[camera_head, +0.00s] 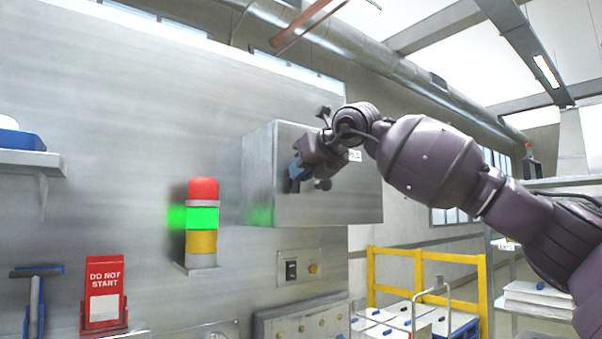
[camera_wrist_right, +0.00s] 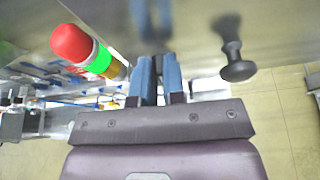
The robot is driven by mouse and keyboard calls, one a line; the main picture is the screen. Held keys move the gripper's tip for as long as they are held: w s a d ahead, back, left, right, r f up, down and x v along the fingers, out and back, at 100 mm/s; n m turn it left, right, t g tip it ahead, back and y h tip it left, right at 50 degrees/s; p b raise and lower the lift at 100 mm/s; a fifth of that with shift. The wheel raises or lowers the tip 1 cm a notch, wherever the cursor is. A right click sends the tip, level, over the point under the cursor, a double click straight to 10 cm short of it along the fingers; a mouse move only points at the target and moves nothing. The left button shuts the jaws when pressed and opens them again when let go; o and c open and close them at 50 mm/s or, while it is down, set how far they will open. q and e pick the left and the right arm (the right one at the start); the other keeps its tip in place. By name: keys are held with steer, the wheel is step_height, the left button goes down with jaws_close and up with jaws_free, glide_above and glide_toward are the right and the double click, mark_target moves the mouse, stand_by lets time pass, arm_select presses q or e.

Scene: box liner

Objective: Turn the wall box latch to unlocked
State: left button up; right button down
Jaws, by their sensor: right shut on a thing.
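The grey metal wall box (camera_head: 260,165) is fixed to the wall panel, and its front face is closed. My right gripper (camera_head: 297,174) is at the lower left part of that face. Its blue fingers (camera_wrist_right: 158,78) are close together against the box face in the wrist view, shut on what appears to be the latch. The latch is mostly hidden by the fingers, so its turn angle cannot be told. A dark round knob (camera_wrist_right: 232,50) sticks out of the face to the right of the fingers, apart from them. My left gripper is not in view.
A signal light (camera_head: 202,220) with red, green and yellow parts stands left of the box, green glowing. A small switch plate (camera_head: 300,268) is below the box. A red sign (camera_head: 103,290) and a shelf (camera_head: 30,160) are at left. Yellow rails (camera_head: 425,255) stand at right.

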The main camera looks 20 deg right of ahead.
steer(key=shift+w+d+f+m+t+y+b, duration=0.15)
steer(key=shift+d+f+m+y+b, duration=0.35)
steer(key=shift+m+y, duration=1.15)
steer(key=shift+w+d+f+m+t+y+b, duration=0.1)
steer(key=shift+d+f+m+y+b, duration=0.45)
steer(key=shift+m, duration=2.15)
steer(key=shift+w+d+f+m+t+y+b, duration=0.15)
steer(key=shift+m+y+b, duration=0.9)
steer(key=shift+m, duration=1.1)
steer(key=shift+a+y, duration=0.1)
steer(key=shift+y, duration=0.15)
steer(key=c, duration=1.2)
jaws_free()
steer(key=shift+s, duration=0.1)
steer(key=b+v, duration=0.1)
steer(key=v, duration=0.9)
steer(key=shift+s+d, duration=0.25)
steer(key=shift+d, duration=0.05)
